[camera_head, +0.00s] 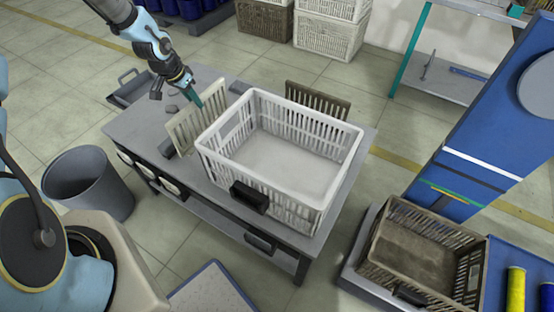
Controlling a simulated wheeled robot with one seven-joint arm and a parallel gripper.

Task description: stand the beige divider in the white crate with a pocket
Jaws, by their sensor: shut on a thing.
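The white crate (330,192) stands open on the grey table, and its floor looks empty. A black pocket (249,197) is on its near wall. The beige divider (184,132), a slotted panel, is upright and slightly tilted just left of the crate, outside it. My gripper (197,102) is shut on the divider's upper edge; the fingertips are small in view. I cannot tell whether the divider's lower edge touches the table.
A brown slotted panel (318,103) stands behind the crate's far side. Small grey items lie left on the table (222,182). A brown crate (420,247) stands at the right, a grey bin (88,185) at the left. Stacked crates (330,32) are at the back.

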